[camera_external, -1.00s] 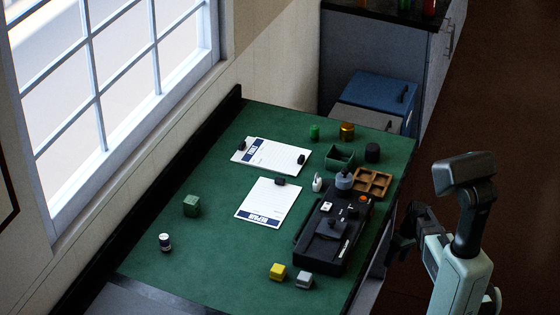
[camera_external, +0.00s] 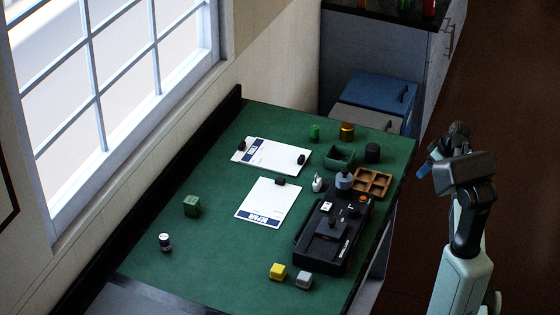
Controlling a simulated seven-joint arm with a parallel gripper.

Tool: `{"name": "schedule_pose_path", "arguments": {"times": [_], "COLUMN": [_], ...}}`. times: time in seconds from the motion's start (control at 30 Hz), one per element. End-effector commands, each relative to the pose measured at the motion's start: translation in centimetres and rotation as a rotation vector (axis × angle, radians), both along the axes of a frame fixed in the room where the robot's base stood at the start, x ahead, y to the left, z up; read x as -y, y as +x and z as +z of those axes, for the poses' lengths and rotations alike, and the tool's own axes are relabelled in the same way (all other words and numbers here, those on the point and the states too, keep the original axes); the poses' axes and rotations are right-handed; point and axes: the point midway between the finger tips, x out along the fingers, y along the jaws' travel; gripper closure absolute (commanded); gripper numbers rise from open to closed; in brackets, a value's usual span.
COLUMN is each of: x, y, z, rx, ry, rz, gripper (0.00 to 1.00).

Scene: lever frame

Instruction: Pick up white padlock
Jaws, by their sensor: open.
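A small pale grey-white block (camera_external: 304,280), which looks like the white padlock, sits at the near edge of the green table beside a similar yellow block (camera_external: 277,271). Its shackle is too small to make out. Another small white object (camera_external: 317,184) stands by the black device; its kind is unclear. My gripper (camera_external: 428,167) is off the table's right edge, at the far end of my arm, well away from both. It is open with nothing seen in it, though my wrist partly hides it.
A black device (camera_external: 331,228) with a lever and an orange button lies on the right side of the green table (camera_external: 225,260). A green cube (camera_external: 192,206) is at left.

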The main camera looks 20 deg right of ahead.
Motion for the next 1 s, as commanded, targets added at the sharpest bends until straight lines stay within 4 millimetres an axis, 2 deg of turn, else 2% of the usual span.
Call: {"name": "schedule_pose_path", "arguments": {"times": [0.17,0.47,0.73,1.0], "x": [-1.2,-8.4,-18.6,-28.9], "y": [1.0,2.9,3.9,3.3], "z": [3.3,6.6,10.4,14.2], "rx": [0.032,0.029,0.019,0.017], "ry": [-0.02,-0.051,-0.09,-0.133], "rz": [0.045,0.134,0.241,0.343], "gripper": [0.25,0.25,0.25,0.25]}}
